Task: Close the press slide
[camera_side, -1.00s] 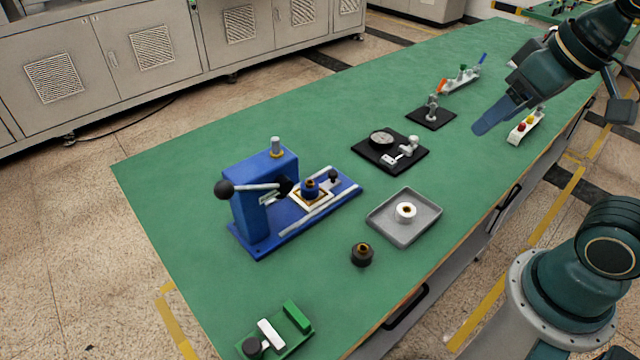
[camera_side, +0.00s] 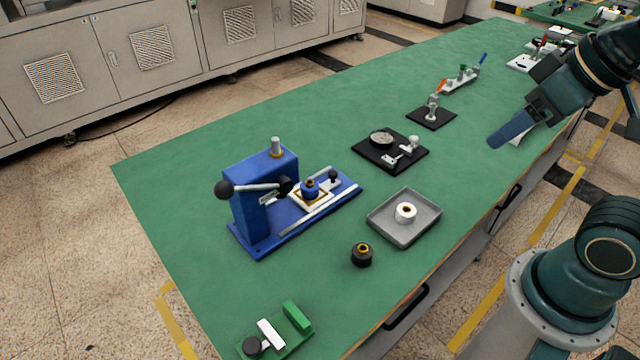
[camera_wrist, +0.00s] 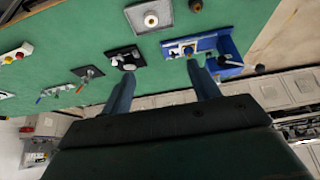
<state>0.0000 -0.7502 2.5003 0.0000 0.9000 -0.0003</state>
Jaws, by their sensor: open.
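The blue press (camera_side: 265,200) stands on the green table, with a lever ending in a black ball at its left. Its slide (camera_side: 312,197), a light plate on rails carrying a blue and brass round part, sits out to the right of the press column, with a small black knob (camera_side: 333,176) at its outer end. The press also shows in the wrist view (camera_wrist: 222,50), upper right. My gripper (camera_side: 497,140) is above the table's right side, well away from the press. In the wrist view its two fingers (camera_wrist: 163,82) are apart with nothing between them.
A grey tray (camera_side: 425,233) with a white ring and a dark round part (camera_side: 362,255) lie in front of the press. A black fixture (camera_side: 370,158) stands behind it. A green fixture (camera_side: 290,335) is near the front edge.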

